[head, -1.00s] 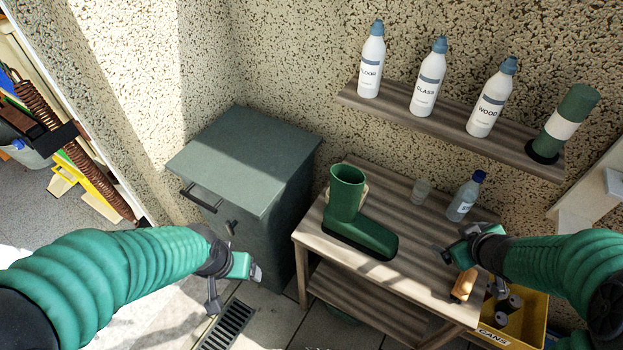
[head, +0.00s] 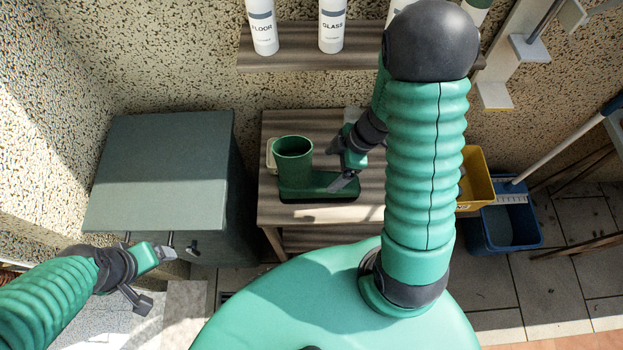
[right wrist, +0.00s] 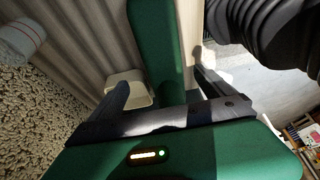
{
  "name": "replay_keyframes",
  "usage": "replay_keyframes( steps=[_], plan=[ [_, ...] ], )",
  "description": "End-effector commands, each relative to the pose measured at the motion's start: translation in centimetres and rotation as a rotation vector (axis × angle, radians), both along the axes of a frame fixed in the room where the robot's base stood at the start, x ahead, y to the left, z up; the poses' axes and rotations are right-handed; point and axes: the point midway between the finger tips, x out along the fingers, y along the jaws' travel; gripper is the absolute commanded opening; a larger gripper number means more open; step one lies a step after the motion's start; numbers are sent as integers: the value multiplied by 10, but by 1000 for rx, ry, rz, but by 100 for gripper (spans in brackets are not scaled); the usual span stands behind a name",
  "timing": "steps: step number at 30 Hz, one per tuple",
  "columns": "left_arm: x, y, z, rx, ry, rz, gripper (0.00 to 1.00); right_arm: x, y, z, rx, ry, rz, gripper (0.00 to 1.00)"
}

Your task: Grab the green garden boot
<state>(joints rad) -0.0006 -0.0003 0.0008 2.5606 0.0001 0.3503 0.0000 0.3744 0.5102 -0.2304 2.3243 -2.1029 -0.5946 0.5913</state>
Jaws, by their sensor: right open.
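The green garden boot (head: 292,160) stands upright on the wooden bench (head: 372,212), its foot pointing right. My right gripper (head: 338,164) is open over the foot, to the right of the shaft; in the head view one finger overlaps the toe area. In the right wrist view the boot (right wrist: 152,45) shows as a green strip between the open fingers (right wrist: 162,84); contact cannot be told. My left gripper (head: 153,277) is open and empty, in front of the grey-green cabinet.
The cabinet (head: 160,180) stands left of the bench. A shelf (head: 290,57) with bottles is on the wall above. A yellow bin (head: 478,180) and blue bucket (head: 510,227) stand right. My right arm hides the bench's right part.

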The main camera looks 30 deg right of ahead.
Motion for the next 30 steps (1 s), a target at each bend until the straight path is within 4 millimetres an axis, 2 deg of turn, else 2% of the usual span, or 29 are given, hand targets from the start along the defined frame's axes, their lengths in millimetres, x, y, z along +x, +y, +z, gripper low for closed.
replay_keyframes(
  steps=[1,5,12,15,21,30],
  plan=[
    [0,0,-7,0,0,1,81,2,4,-11,-1,0,0,93],
    [0,1,-10,0,-1,1,81,4,11,-20,-3,-1,-1,93],
    [0,1,-29,0,0,2,81,12,25,-58,2,0,-2,93],
    [0,1,-30,0,0,2,81,15,27,-64,2,-1,1,93],
    [0,1,-29,0,-1,1,81,15,28,-62,0,-2,0,91],
    [0,1,-29,0,-1,1,81,15,30,-61,-2,-3,0,52]
  ],
)
